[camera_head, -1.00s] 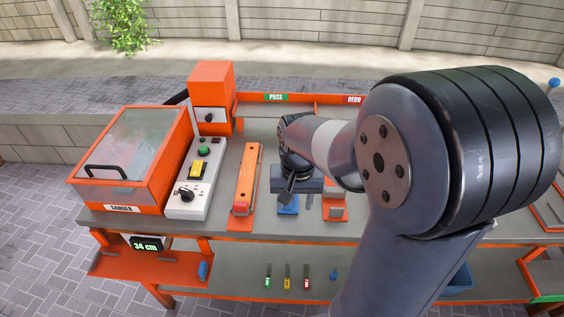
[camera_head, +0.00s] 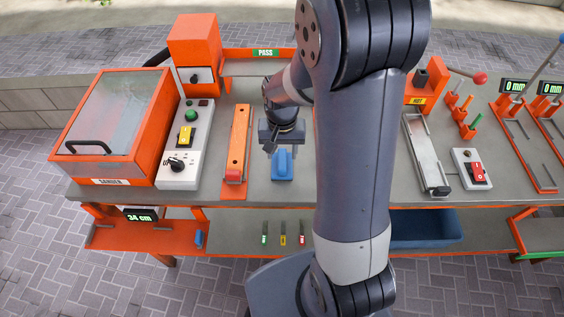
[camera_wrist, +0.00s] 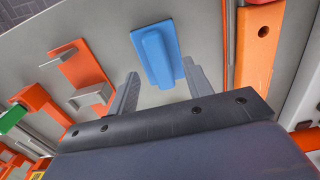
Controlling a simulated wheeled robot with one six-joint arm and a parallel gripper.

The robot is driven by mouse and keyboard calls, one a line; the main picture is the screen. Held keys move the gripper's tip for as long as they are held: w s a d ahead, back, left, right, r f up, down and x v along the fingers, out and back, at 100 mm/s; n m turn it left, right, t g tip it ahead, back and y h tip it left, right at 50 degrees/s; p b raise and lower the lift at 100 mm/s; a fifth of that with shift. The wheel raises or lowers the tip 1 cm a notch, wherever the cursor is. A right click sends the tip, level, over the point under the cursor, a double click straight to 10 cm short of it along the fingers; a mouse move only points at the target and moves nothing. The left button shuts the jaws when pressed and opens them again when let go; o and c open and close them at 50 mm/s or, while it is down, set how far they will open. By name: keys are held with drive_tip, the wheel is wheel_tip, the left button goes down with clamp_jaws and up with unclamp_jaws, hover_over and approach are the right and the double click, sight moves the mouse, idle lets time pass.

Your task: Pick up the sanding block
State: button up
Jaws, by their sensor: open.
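The sanding block (camera_head: 282,165) is a blue block with a raised grip, lying on the grey bench top just right of the orange bar. It also shows in the wrist view (camera_wrist: 157,56), at the top centre. My gripper (camera_head: 276,148) is above and behind the block in the head view. In the wrist view its two fingers (camera_wrist: 158,92) are spread apart and empty, with the block lying beyond and between their tips. The fingertips are partly hard to make out in the head view.
An orange bar (camera_head: 237,145) lies close to the block's left. A white switch panel (camera_head: 183,150) and the sander box (camera_head: 115,125) stand further left. In the wrist view an orange fixture with grey brackets (camera_wrist: 84,72) is near the block. A blue bin (camera_head: 425,228) sits below.

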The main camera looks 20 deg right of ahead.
sight(282, 159)
drive_tip(key=shift+w+f, duration=0.1)
drive_tip(key=shift+f, duration=1.75)
clamp_jaws()
